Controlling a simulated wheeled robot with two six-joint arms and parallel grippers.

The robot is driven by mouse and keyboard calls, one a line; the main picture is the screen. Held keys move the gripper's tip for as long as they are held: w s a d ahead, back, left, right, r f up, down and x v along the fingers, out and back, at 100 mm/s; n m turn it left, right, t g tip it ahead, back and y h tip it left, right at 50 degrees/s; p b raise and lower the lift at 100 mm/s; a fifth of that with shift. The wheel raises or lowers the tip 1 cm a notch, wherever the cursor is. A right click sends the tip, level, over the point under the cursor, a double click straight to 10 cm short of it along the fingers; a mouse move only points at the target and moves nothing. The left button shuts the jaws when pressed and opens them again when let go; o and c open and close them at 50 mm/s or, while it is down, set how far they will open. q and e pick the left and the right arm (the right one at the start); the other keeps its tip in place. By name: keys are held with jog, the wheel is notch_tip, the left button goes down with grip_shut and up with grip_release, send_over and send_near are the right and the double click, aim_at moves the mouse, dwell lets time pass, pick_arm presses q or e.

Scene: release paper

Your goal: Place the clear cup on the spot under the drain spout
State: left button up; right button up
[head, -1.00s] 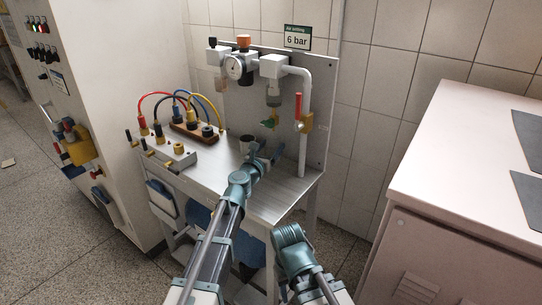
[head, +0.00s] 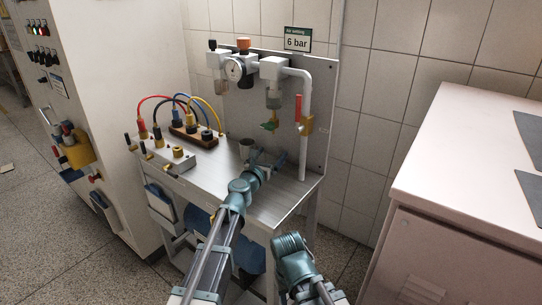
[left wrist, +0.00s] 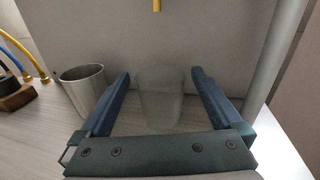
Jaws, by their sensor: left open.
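The clear cup (left wrist: 160,98) stands upright on the bench top in the left wrist view. It is faint and see-through, between the two fingers of my left gripper (left wrist: 160,98), with gaps visible on both sides. My left gripper (head: 268,160) is open, low over the bench in the head view, where I cannot make out the cup. The yellow drain spout tip (left wrist: 157,6) is at the top of the left wrist view, roughly in line with the cup. In the head view the green drain valve (head: 270,125) hangs under the filter bowl. My right gripper's fingers do not show.
A metal cup (left wrist: 84,88) stands close to the left finger. A white pipe (head: 303,150) with a red-handled valve (head: 299,108) runs down on the right. A block with coloured cables (head: 195,134) is at the left. The bench front (head: 275,210) is clear.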

pick_arm(q)
jog(key=shift+r, duration=0.2)
jog(key=v, duration=1.2)
jog(key=shift+f, duration=0.1)
